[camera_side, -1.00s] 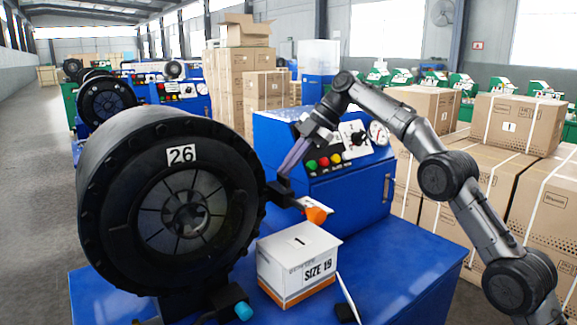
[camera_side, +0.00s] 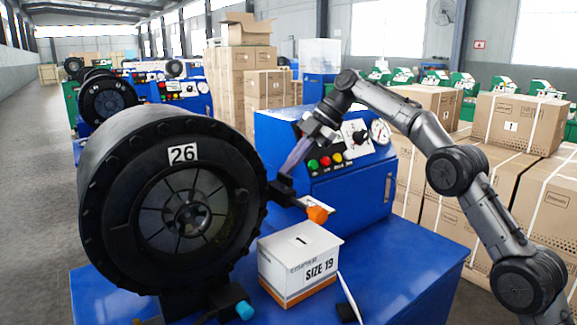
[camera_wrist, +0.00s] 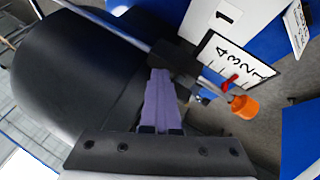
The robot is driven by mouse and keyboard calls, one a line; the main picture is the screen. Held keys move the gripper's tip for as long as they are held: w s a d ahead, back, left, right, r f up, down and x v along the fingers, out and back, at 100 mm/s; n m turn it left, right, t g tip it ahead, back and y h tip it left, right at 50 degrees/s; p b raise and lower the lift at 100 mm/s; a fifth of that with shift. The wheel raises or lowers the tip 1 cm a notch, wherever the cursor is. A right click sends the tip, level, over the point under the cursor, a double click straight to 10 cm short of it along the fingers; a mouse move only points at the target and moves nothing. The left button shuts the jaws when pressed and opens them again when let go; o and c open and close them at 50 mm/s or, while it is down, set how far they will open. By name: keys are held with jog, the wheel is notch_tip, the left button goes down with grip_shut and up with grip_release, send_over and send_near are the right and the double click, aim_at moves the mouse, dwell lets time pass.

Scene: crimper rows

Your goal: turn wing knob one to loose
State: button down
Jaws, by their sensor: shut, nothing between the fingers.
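My gripper (camera_side: 288,168) reaches down to the right side of the big black crimper head (camera_side: 140,215), marked 26. In the wrist view its purple fingers (camera_wrist: 160,95) are shut together, with nothing seen between them. Their tips are at or very near a black block (camera_wrist: 178,58) on a rod beside the head; I cannot tell whether they touch. The rod ends in an orange knob (camera_wrist: 245,107), also seen in the side view (camera_side: 317,214). A red pointer (camera_wrist: 231,82) lies by a numbered scale (camera_wrist: 240,62). I cannot make out which part is wing knob one, nor its setting.
A white box (camera_side: 298,262) labelled 1 and SIZE 19 stands on the blue bench (camera_side: 400,280) before the gripper. A blue control cabinet (camera_side: 345,190) with buttons and a gauge is behind. A cyan-tipped part (camera_side: 244,310) sits low in front of the head. Bench room is clear at right.

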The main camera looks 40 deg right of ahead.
jog(key=shift+s+d+r, duration=0.1)
jog(key=shift+s+r, duration=0.2)
jog(key=shift+r, duration=0.35)
jog(key=shift+s+d+r, duration=0.1)
jog(key=shift+s+r, duration=0.2)
jog(key=shift+r, duration=0.3)
jog(key=s+d+r, duration=0.1)
jog(key=s+d, duration=0.5)
jog(key=d, duration=0.6)
jog(key=s+a+r+n, duration=0.1)
jog(key=s+a+r, duration=0.6)
jog(key=r, duration=0.1)
jog(key=s+a+m+t+h, duration=0.1)
jog(key=s+a+m+h, duration=0.3)
jog(key=s, duration=0.8)
jog(key=s+f+m, duration=0.7)
jog(key=s+f, duration=0.4)
jog(key=s, duration=0.2)
jog(key=s+d+f+m+h, duration=0.1)
jog(key=s+f+m, duration=0.1)
jog(key=f+m, duration=0.3)
jog(key=s+d+f+m+t+h, duration=0.1)
jog(key=s+d+f+m, duration=0.1)
jog(key=f+m, duration=0.4)
jog(key=shift+s+f, duration=0.25)
jog(key=shift+f, duration=0.15)
